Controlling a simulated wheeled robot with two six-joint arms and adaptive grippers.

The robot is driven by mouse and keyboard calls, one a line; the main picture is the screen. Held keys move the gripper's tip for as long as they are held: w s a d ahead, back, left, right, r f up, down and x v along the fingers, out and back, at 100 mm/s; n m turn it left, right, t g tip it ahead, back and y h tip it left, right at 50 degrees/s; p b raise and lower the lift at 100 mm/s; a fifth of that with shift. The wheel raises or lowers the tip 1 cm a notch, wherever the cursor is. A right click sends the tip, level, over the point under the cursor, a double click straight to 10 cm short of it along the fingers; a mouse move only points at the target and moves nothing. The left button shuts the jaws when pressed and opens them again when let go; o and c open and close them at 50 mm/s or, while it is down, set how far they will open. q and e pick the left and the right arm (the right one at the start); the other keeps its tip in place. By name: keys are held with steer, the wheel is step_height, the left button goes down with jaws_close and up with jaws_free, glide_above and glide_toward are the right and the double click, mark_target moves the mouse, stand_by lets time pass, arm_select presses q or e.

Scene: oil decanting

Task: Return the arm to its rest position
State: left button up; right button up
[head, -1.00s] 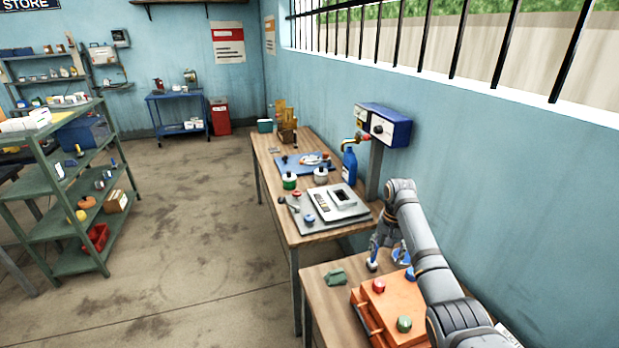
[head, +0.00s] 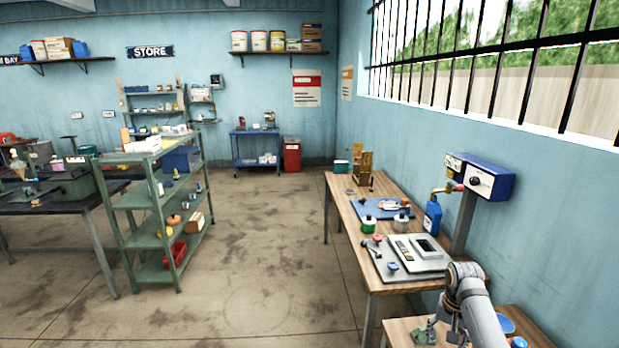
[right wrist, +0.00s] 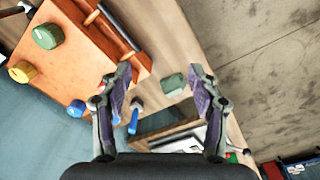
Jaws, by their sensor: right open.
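My right arm (head: 478,305) comes in at the lower right of the head view, over the near wooden table. Its gripper is small and partly cut off there. In the right wrist view my right gripper (right wrist: 162,80) is open, its two fingers apart with nothing held between them. A small green block (right wrist: 173,85) shows between the fingers, on the table beyond them; it also shows in the head view (head: 424,334). My left gripper is not in view.
An orange case (right wrist: 85,45) with green and yellow knobs lies left of the fingers in the wrist view.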

steer(key=s+a+f+n+t, duration=0.1)
steer(key=s+a+f+n, duration=0.1)
steer(key=s+a+f, duration=0.35)
steer(key=s+a+f+n, duration=0.2)
steer(key=s, duration=0.6)
steer(key=s+a+r+n+t, duration=0.1)
steer(key=s+a+r+n, duration=0.1)
steer(key=s, duration=0.4)
steer(key=s+a+r+n+t, duration=0.1)
steer(key=s+a+r, duration=0.1)
steer(key=s, duration=0.5)
steer(key=s+d+f+b, duration=0.1)
steer(key=f+b, duration=0.2)
steer(key=f, duration=0.9)
steer(key=s+d+f+g+b, duration=0.1)
steer(key=s+f+b, duration=0.15)
steer(key=f, duration=1.05)
steer(key=s+d+f+b, duration=0.1)
steer(key=f+b, duration=0.2)
steer(key=f, duration=0.9)
arm_select(q)
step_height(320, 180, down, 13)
steer(key=b, duration=0.4)
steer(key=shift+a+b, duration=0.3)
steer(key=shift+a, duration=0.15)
arm_select(e)
steer(key=s+f+g, duration=0.1)
steer(key=s+f, duration=1.5)
steer(key=f, duration=0.2)
steer(key=shift+s+d, duration=0.25)
